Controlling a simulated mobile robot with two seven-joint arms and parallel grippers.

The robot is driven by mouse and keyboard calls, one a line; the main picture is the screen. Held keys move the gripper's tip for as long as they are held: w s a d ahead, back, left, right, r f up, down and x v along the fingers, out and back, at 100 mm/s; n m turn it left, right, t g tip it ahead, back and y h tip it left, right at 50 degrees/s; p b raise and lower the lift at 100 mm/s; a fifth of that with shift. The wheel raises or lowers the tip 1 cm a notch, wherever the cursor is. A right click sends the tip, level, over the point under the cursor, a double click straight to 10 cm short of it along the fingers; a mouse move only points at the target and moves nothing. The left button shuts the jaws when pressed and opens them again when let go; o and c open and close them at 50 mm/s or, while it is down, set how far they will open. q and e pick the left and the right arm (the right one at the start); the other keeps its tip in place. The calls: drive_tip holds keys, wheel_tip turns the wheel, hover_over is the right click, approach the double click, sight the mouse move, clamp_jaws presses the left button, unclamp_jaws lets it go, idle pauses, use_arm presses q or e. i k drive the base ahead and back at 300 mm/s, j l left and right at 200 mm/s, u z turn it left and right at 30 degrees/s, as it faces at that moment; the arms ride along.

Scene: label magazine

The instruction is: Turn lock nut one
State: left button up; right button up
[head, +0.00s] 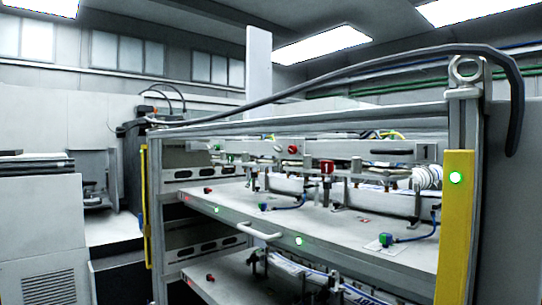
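A metal rack with label magazine units stands on the right side of the head view, its upper shelf (345,222) pulled level with small fittings on it. A red knob-like part (327,167) sits on a fitting at the middle of the upper unit, and a smaller red part (293,149) is to its left. A plate marked 1 (425,153) is at the right end of the unit. I cannot tell which part is lock nut one. Neither of my grippers is in view.
A handle (259,231) juts from the shelf's front edge. Yellow posts (455,228) flank the rack, and a thick black cable (372,68) arches above it. A lower shelf (232,277) holds similar parts. A grey cabinet (40,235) stands at left.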

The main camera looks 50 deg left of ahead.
sight(279, 148)
drive_tip(key=j+z, duration=0.15)
drive_tip(key=j, duration=1.4)
